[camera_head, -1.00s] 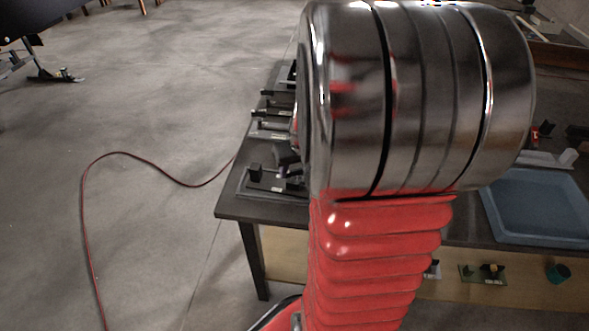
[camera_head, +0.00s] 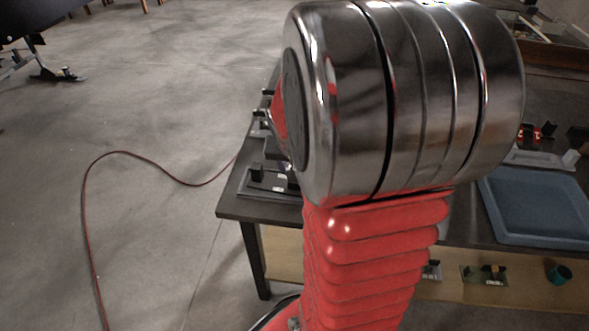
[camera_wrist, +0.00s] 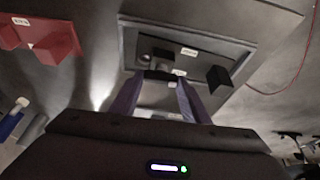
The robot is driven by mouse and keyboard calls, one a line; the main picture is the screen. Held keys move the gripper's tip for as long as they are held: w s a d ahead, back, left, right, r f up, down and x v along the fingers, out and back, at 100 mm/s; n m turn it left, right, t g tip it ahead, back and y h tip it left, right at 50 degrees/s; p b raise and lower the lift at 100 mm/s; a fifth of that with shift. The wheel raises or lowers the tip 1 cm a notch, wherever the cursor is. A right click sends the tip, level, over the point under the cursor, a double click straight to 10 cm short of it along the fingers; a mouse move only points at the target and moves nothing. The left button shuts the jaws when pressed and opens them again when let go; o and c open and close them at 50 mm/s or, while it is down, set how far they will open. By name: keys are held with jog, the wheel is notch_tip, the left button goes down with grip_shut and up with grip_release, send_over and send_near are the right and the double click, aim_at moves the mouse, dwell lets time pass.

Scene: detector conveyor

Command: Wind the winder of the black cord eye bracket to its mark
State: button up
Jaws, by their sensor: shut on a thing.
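In the wrist view, a dark base plate (camera_wrist: 212,58) carries a black upright block (camera_wrist: 219,79) at its right and small pale labels. I take it for the black cord eye bracket. My gripper (camera_wrist: 160,78) reaches over the plate, its two purple-grey fingers closed on a small dark part between their tips, apparently the winder. The winder's mark cannot be made out. In the head view the bracket (camera_head: 268,180) shows at the table's left end, partly behind my arm.
Other small fixtures stand behind the bracket on the dark table (camera_head: 236,207). A blue tray (camera_head: 540,205) lies at the right. A red labelled block (camera_wrist: 52,42) is at upper left in the wrist view. A red cable (camera_head: 85,205) lies on the floor.

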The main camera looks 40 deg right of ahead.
jog(key=shift+m, duration=0.6)
jog(key=o, duration=1.1)
jog(key=v, duration=1.3)
jog(key=shift+w+a+r, duration=0.15)
jog(key=shift+a+r, duration=0.15)
jog(key=shift+a, duration=0.05)
